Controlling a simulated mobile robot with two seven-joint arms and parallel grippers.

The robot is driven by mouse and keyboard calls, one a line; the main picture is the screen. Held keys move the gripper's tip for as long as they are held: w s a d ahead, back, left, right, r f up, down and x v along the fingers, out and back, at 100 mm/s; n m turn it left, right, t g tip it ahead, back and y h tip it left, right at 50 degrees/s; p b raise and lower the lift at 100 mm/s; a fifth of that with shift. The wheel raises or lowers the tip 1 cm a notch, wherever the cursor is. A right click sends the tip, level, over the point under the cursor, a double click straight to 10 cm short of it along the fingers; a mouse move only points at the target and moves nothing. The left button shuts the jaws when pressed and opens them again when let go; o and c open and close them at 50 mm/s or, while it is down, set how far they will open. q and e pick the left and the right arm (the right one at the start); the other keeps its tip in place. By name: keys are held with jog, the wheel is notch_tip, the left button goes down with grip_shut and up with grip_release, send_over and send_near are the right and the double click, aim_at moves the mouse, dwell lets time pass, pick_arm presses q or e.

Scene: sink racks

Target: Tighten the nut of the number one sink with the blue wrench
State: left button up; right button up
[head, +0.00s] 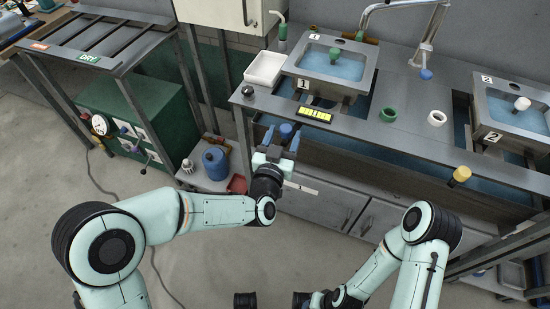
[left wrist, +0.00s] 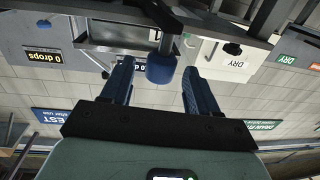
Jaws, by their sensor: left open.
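The number one sink (head: 347,66) is a steel basin of blue water set in the counter, with a green plug in it. My left gripper (head: 288,137) is open at the counter's front edge, below and left of this sink. A blue cylinder (head: 286,131) stands between its two blue fingers. In the left wrist view this cylinder (left wrist: 160,69) shows between the spread fingers (left wrist: 160,95), nearer the left one, with gaps visible. I cannot tell whether it is the blue wrench's grip. The nut is not clearly visible. My right gripper (head: 318,300) is mostly cut off at the bottom edge.
A yellow-lit display (head: 315,114) sits near the counter's front edge. A blue jug (head: 215,160) stands on a low shelf at left.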

pick_arm(q)
jog(key=v, duration=1)
jog(key=shift+s, duration=0.3)
pick_arm(e)
jog(key=shift+w+f, duration=0.1)
